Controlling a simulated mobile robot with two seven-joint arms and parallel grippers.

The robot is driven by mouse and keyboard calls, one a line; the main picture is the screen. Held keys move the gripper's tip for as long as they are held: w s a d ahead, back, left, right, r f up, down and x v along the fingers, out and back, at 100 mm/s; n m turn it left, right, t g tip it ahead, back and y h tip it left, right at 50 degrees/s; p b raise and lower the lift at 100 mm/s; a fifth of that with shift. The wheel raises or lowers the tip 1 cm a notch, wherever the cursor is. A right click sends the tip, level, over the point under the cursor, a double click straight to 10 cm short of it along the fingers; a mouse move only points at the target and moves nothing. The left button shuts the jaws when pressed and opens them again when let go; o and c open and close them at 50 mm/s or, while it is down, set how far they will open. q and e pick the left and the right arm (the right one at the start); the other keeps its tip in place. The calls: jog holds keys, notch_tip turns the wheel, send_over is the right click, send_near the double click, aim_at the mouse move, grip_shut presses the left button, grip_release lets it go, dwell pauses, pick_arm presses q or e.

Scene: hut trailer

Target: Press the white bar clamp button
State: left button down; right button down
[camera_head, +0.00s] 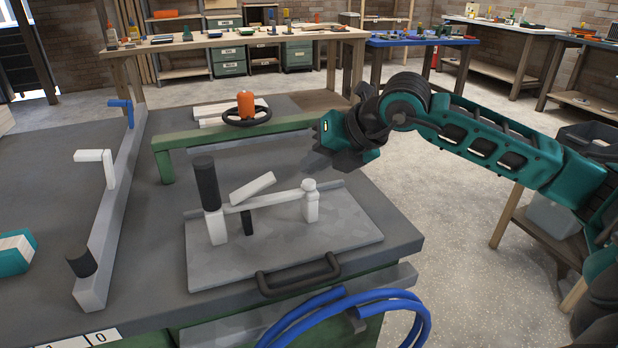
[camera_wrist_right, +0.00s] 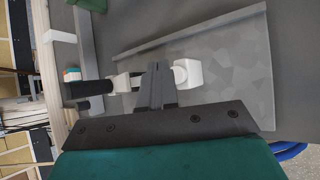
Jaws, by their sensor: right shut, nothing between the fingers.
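A clamp fixture sits on a grey plate (camera_head: 340,243) at the front of the workbench. It has a white bar (camera_head: 268,199), a black cylinder (camera_head: 206,184) at its left end and a white post with a rounded white button-like top (camera_head: 309,185) at its right end. A tilted white lever (camera_head: 252,188) rises in the middle. My right gripper (camera_head: 325,146) is shut and empty, above and behind the post, apart from it in the head view. In the wrist view its fingers (camera_wrist_right: 156,84) appear just left of the white top (camera_wrist_right: 187,73). My left gripper is not in view.
A green rail (camera_head: 228,133) runs behind the fixture, with an orange object (camera_head: 246,105) and black ring beyond. A grey beam (camera_head: 112,200) with a white handle (camera_head: 97,157) stands left. A black handle (camera_head: 298,275) and blue hose (camera_head: 345,300) are at the front edge.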

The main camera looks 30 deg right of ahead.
aim_at(314, 183)
jog(key=shift+r+p, duration=1.75)
jog(key=shift+r, duration=0.85)
jog(key=shift+f, duration=0.1)
